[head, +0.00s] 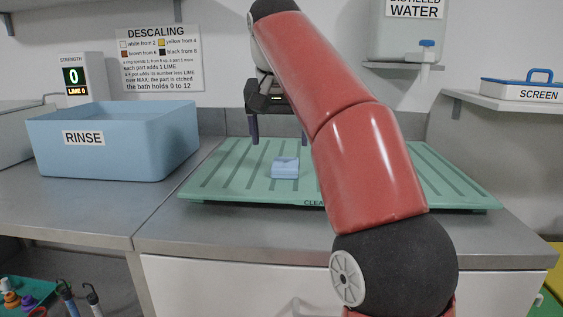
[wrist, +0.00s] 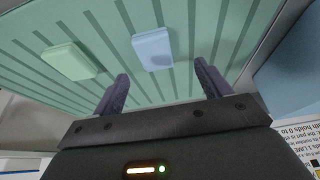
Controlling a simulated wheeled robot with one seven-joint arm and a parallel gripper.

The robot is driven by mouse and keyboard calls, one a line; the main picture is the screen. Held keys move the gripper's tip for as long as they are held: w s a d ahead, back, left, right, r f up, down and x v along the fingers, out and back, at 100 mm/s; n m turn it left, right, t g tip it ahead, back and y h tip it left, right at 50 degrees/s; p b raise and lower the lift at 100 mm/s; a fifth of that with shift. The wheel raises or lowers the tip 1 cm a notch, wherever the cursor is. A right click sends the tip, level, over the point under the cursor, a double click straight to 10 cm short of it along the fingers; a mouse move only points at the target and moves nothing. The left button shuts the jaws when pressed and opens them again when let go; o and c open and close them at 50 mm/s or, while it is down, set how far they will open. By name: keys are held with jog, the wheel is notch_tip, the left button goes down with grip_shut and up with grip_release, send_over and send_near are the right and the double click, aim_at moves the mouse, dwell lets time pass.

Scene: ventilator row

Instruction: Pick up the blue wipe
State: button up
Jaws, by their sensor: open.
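The blue wipe (head: 285,168) is a small light-blue folded pad lying on the green ribbed drainboard (head: 225,178). It also shows in the wrist view (wrist: 153,48), just beyond my fingertips and roughly between their lines. My gripper (head: 279,138) is above the board, behind and above the wipe in the head view. Its two dark fingers are spread in the wrist view (wrist: 161,72), with nothing between them. The gripper appears apart from the wipe.
A pale green pad (wrist: 69,60) lies beside the wipe on the board; my arm hides it in the head view. A blue RINSE tub (head: 115,145) stands left of the board. A DISTILLED WATER tank (head: 407,32) and a SCREEN tray (head: 530,90) are at the right.

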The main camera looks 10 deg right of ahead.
aim_at(285, 163)
jog(key=shift+s+d+x, duration=0.1)
jog(key=shift+d+x, duration=0.05)
jog(key=shift+x, duration=1)
jog(key=shift+s+d+x, duration=0.1)
jog(key=shift+x, duration=1.1)
jog(key=shift+s+d+x, duration=0.1)
jog(key=shift+d+x, duration=0.05)
jog(key=shift+x, duration=1)
jog(key=shift+c, duration=0.2)
